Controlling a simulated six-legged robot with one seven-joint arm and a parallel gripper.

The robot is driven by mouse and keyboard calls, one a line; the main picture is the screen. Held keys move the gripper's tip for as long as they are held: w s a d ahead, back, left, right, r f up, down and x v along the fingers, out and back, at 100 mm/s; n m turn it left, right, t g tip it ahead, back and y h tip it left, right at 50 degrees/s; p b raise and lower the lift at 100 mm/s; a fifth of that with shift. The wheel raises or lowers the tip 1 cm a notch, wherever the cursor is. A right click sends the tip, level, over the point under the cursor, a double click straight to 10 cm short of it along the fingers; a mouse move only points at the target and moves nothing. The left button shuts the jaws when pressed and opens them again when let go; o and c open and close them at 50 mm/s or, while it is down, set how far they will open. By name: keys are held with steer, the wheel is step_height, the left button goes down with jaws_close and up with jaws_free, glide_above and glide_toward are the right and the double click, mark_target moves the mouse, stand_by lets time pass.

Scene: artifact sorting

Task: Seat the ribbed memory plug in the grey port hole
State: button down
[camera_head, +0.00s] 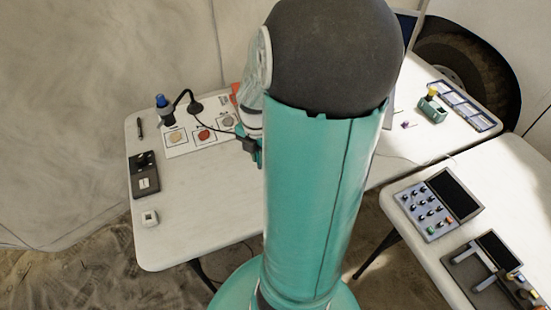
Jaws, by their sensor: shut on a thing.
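A white board (190,147) lies on the left table and bears a row of round spots in square frames. The rightmost spot looks grey (228,121), the middle one is red (203,135) and the left one is dull beige. My gripper (250,147) is at the right end of the board, just left of my teal arm, which hides much of it. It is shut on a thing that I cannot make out. A small dark piece with a thin black cable shows there. I cannot see the plug's ribs, or whether it touches the board.
A blue-topped cylinder (164,108) and a black curved stand (195,107) are behind the board. A dark box (144,174) and a small white block (150,218) lie at the left edge. The table's front middle is clear. A control panel (437,204) is on the right table.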

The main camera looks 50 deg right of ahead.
steer(key=d+f, duration=0.2)
steer(key=d, duration=0.1)
steer(key=d+f, duration=0.6)
steer(key=d, duration=0.1)
steer(key=shift+w+f, duration=0.1)
steer(key=shift+w, duration=0.2)
steer(key=shift+d+f, duration=0.1)
steer(key=shift+f, duration=1.45)
steer(key=shift+f, duration=0.15)
steer(key=c, duration=1.4)
jaws_free()
steer(key=shift+c, duration=0.2)
